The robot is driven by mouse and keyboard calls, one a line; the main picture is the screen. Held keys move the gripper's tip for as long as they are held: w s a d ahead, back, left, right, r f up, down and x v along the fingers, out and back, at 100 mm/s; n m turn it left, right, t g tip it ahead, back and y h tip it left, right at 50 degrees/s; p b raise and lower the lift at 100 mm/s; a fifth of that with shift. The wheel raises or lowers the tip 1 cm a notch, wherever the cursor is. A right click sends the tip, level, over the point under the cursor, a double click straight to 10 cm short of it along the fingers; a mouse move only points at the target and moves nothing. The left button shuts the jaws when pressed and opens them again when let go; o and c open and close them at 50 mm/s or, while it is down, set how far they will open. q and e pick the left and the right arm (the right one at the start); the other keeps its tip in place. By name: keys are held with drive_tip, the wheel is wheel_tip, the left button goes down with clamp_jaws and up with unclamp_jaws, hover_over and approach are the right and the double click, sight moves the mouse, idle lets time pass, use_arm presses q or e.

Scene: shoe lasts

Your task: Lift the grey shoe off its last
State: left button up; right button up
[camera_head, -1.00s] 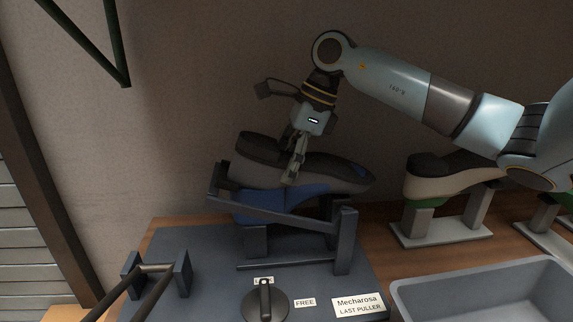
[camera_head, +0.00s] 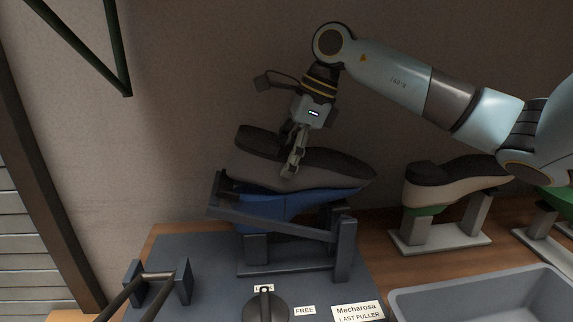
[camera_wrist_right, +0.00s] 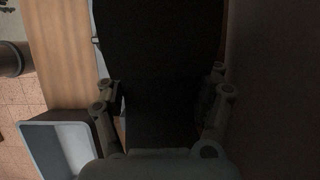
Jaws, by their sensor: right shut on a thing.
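The grey shoe (camera_head: 335,178) is sole up above the blue last (camera_head: 285,204), which is held in the dark frame of the last puller (camera_head: 345,245). The shoe's left end is raised clear of the frame, and much of the blue last shows under it. I cannot tell whether shoe and last still touch. My right gripper (camera_head: 291,168) is shut on the shoe, left of its middle. In the right wrist view the dark sole (camera_wrist_right: 160,60) lies between the fingers. My left gripper is not in view.
A beige shoe (camera_head: 445,184) sits sole up on a stand (camera_head: 440,240) to the right. A grey bin (camera_head: 480,287) is at the front right. The puller base carries a dark knob (camera_head: 266,305), labels and a bar handle (camera_head: 155,275) at the left.

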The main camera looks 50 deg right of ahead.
drive_tip(key=shift+o, duration=0.2)
wheel_tip(320, 180, up, 12)
drive_tip(key=p, duration=0.5)
idle(0.4)
drive_tip(key=shift+f, duration=0.1)
